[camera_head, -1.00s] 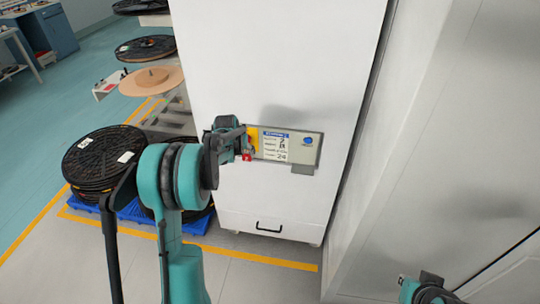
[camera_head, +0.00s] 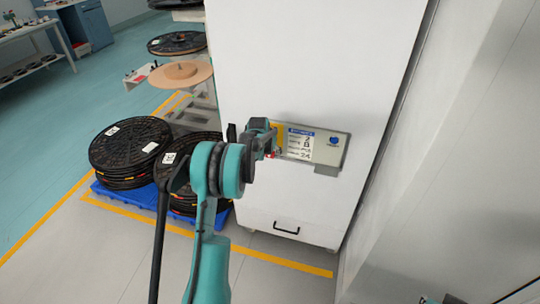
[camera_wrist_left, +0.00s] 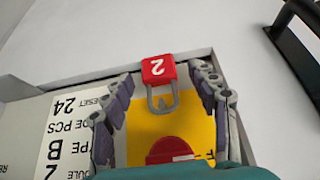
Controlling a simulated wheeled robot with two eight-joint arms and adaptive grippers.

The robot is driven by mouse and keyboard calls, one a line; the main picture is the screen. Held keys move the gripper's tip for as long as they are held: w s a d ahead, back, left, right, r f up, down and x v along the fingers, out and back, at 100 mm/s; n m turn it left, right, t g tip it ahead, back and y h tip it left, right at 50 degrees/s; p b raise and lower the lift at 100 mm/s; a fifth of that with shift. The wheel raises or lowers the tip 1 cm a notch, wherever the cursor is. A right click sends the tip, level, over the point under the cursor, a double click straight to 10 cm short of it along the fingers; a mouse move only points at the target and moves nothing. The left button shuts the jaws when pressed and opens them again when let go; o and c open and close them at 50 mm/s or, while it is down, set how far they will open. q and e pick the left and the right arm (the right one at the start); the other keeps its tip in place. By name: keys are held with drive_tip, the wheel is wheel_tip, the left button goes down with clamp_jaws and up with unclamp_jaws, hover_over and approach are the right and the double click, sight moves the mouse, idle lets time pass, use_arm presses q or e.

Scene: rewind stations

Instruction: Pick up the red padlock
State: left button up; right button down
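In the head view only a small red bit of the padlock (camera_head: 273,154) shows at the panel's left end, mostly hidden by my left gripper. My right gripper (camera_head: 452,299) is barely in view at the bottom right edge; its fingers cannot be made out.
A red round knob (camera_wrist_left: 168,150) is near the padlock in the wrist view. Black reels (camera_head: 130,150) on a blue pallet (camera_head: 110,198) stand to the left. A white wall is close on the right.

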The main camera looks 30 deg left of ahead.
use_arm(q)
clamp_jaws()
